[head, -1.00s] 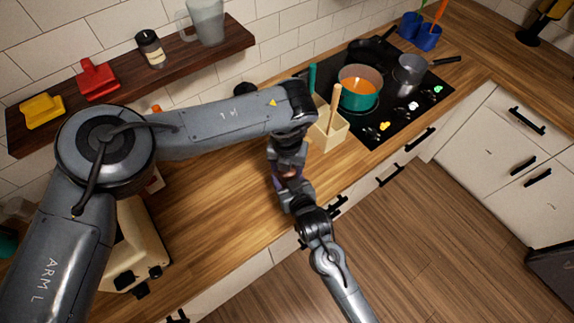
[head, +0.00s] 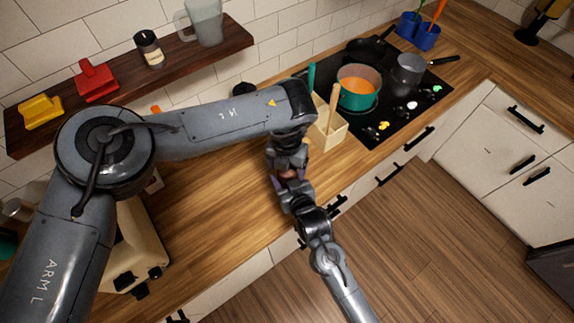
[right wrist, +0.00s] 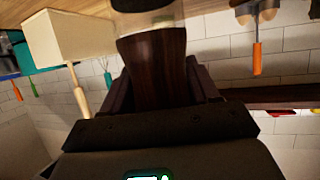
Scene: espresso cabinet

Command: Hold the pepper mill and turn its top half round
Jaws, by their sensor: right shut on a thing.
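The pepper mill shows in the right wrist view as a dark wooden body (right wrist: 155,65) with a clear, glass-like section beyond it. My right gripper (right wrist: 162,92) is shut on the dark wooden part, one finger on each side. In the head view, only a small brownish patch of the mill (head: 288,174) shows between my two grippers. My left gripper (head: 287,160) points down from above at the mill, and my right gripper (head: 293,188) reaches it from the counter's front side. The left fingertips are too hidden to tell whether they are open or shut.
A cream utensil holder (head: 329,136) with wooden and green handles stands close behind the grippers. The black hob (head: 385,138) carries a teal pot (head: 358,100) and other pans. A cream toaster-like appliance (head: 135,250) is at the left. The wooden counter (head: 215,205) between is clear.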

